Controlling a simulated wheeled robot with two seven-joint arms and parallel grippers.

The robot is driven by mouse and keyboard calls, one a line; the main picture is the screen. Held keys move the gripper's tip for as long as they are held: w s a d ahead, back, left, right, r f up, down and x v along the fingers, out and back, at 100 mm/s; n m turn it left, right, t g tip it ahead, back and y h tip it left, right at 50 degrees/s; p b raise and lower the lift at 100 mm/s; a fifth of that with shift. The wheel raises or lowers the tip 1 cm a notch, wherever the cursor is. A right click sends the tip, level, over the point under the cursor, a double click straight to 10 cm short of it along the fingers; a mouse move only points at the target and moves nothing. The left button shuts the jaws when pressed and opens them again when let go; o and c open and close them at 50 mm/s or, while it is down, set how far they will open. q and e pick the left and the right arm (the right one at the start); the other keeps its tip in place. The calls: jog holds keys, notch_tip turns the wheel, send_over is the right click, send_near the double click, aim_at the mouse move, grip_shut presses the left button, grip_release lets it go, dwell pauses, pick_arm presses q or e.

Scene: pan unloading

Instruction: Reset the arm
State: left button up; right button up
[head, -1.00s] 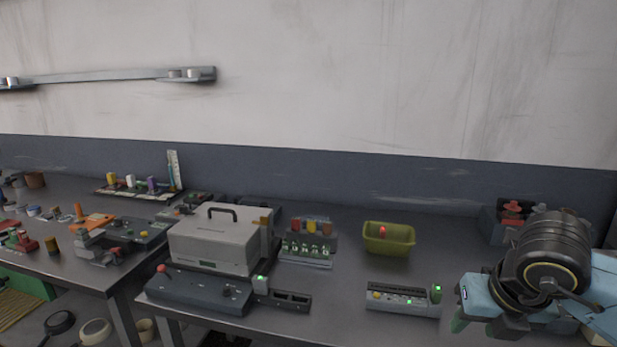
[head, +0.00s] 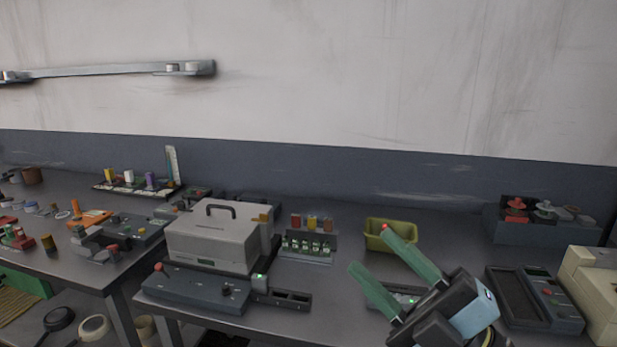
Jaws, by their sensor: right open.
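My right gripper (head: 385,268) shows at the lower right of the head view. Its two green fingers are spread apart with nothing between them. They point up and to the left, in front of the yellow-green bin (head: 378,236). The finger nearer the bin overlaps part of it in the picture. The small device with green lights (head: 405,299) is mostly hidden behind the gripper. My left gripper is not in the view.
A grey case with a handle (head: 213,240) stands mid-table, with a control box (head: 190,290) before it. A rack of small coloured parts (head: 308,247) is beside it. A dark tray device (head: 535,297) and a beige machine (head: 595,285) stand at right. Pans (head: 60,320) sit low left.

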jog(key=w+d+f+m+t+h, duration=0.4)
jog(key=d+f+m+t+h, duration=0.5)
jog(key=m+h, duration=0.75)
jog(key=s+d+f+m+g+h, duration=0.1)
jog(key=d+f+m+g+h, duration=0.4)
jog(key=f+g, duration=0.3)
jog(key=s+f+m+g+y, duration=0.2)
jog(key=s+f+g, duration=1)
jog(key=s+f, duration=0.8)
notch_tip(320, 180, down, 24)
jog(key=s+g, duration=0.1)
jog(key=s+d+f+g, duration=0.1)
jog(key=s+d+f, duration=0.1)
jog(key=s+f, duration=1.3)
jog(key=shift+s+d, duration=0.15)
jog(key=shift+s, duration=0.6)
